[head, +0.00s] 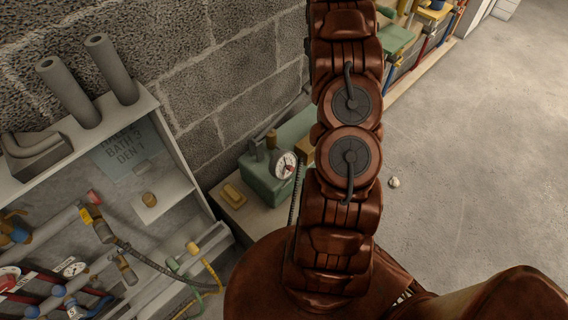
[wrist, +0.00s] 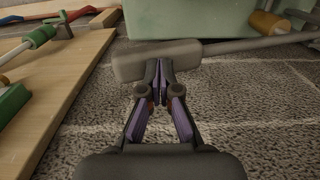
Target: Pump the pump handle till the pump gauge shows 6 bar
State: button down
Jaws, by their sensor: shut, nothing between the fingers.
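The green pump (head: 268,176) stands on a bench by the wall in the head view, partly behind my arm. Its round white pump gauge (head: 285,165) faces me, but the reading is too small to make out. In the wrist view a grey pump handle (wrist: 155,62) has a thick block-shaped end and a rod running right. The green pump body (wrist: 190,18) is behind it. My gripper (wrist: 160,66) is shut and empty, its fingertips at the near side of the handle end. I cannot tell whether they touch. The head view does not show my gripper.
A wooden board (wrist: 70,85) with coloured tools lies left in the wrist view. A grey block wall (head: 225,75) runs behind the bench. A grey rack (head: 175,135) with pipes and fittings stands left in the head view. Bare floor (head: 480,130) lies right.

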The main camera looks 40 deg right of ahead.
jog(key=shift+a+f+b, duration=0.1)
jog(key=shift+f+b, duration=1.45)
jog(key=shift+f, duration=1.55)
dwell(2.5)
jog(key=shift+r, duration=0.15)
jog(key=shift+r+p, duration=0.4)
jog(key=shift+r, duration=3.75)
jog(key=shift+r, duration=0.1)
